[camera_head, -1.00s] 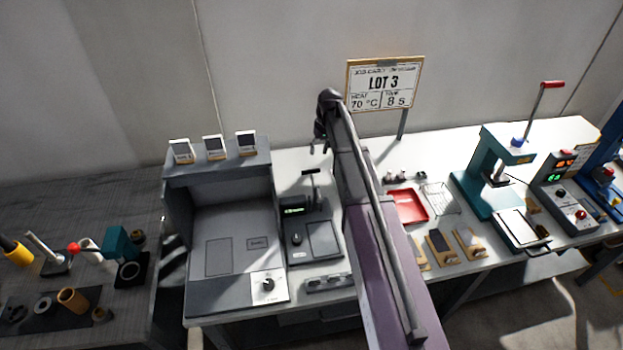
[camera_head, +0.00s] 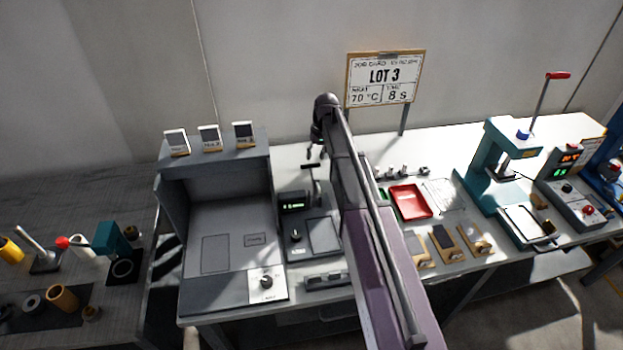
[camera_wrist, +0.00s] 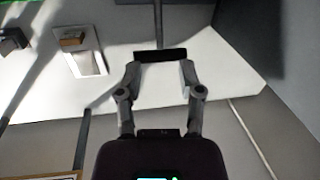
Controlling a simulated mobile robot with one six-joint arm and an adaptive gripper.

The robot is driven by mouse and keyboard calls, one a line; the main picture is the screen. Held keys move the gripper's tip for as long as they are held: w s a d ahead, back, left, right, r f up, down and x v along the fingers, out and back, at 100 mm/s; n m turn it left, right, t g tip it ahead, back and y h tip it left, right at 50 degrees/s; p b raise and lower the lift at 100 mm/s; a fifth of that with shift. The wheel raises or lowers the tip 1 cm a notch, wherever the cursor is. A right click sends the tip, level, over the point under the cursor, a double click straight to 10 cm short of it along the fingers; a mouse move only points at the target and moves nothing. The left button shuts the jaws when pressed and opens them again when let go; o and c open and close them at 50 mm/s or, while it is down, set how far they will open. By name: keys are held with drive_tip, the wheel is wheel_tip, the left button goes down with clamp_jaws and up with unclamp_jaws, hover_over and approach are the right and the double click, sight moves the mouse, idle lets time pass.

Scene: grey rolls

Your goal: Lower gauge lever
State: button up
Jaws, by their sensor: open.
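The gauge (camera_head: 312,238) is a dark grey unit with a small green-lit display, standing on the white bench just left of my arm. Its lever, a dark T-shaped bar (camera_head: 310,166) on a thin upright stem, rises behind the display. My gripper (camera_head: 316,156) is open and empty, just above the bar in the head view. In the wrist view the bar (camera_wrist: 160,55) lies crosswise at the tips of my open gripper (camera_wrist: 160,72), with the stem running away from it. I cannot tell whether the fingers touch the bar.
A grey open-fronted booth (camera_head: 215,165) stands close left of the gauge, with several small cards on top. A red tray (camera_head: 410,201) and a teal press (camera_head: 498,165) lie to the right, past my arm.

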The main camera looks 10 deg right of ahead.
sight(312, 174)
drive_tip(key=shift+a+f+b, duration=0.25)
drive_tip(key=shift+f+b, duration=1.1)
drive_tip(key=shift+f, duration=0.1)
drive_tip(key=shift+a+f+b, duration=0.2)
drive_tip(key=shift+f+b, duration=1.15)
drive_tip(key=shift+f, duration=0.05)
drive_tip(key=shift+a+f+b, duration=0.25)
drive_tip(key=shift+f+b, duration=1.1)
drive_tip(key=shift+f, duration=0.1)
clamp_jaws()
